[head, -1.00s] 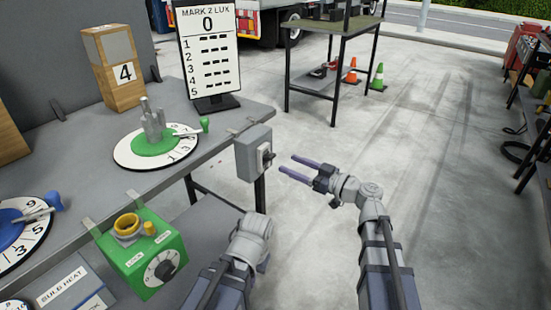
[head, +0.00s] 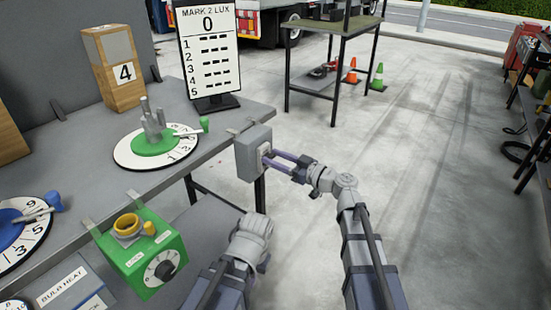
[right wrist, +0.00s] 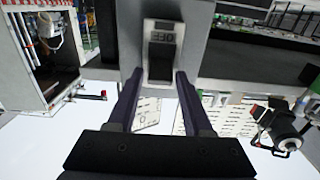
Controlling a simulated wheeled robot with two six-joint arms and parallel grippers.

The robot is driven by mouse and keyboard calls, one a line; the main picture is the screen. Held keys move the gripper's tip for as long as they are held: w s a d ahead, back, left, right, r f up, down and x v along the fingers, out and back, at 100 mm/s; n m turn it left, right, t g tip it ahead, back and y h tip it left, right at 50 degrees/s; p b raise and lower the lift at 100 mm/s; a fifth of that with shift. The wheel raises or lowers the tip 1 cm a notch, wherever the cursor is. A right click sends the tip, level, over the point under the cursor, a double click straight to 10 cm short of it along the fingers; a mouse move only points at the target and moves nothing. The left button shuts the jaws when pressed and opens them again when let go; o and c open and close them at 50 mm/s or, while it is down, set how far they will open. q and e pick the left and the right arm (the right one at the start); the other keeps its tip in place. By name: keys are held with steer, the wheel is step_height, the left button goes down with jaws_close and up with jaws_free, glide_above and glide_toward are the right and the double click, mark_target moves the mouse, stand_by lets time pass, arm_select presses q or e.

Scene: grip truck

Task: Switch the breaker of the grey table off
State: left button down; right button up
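The grey breaker box (head: 254,152) hangs at the right edge of the grey table (head: 215,158). My right gripper (head: 268,160) is at the front of the box. Its two dark purple fingers (right wrist: 159,82) are apart, one on each side of the lever, with a gap showing in the wrist view. In the head view the fingers partly hide the lever. My left arm's wrist is low in the middle; its fingers are mostly hidden.
A green box with a dial (head: 148,258) hangs on the table's front edge. A green-and-white dial disc (head: 128,152), a wooden box marked 4 (head: 120,72) and a scoreboard (head: 209,55) stand on the table.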

jaws_close()
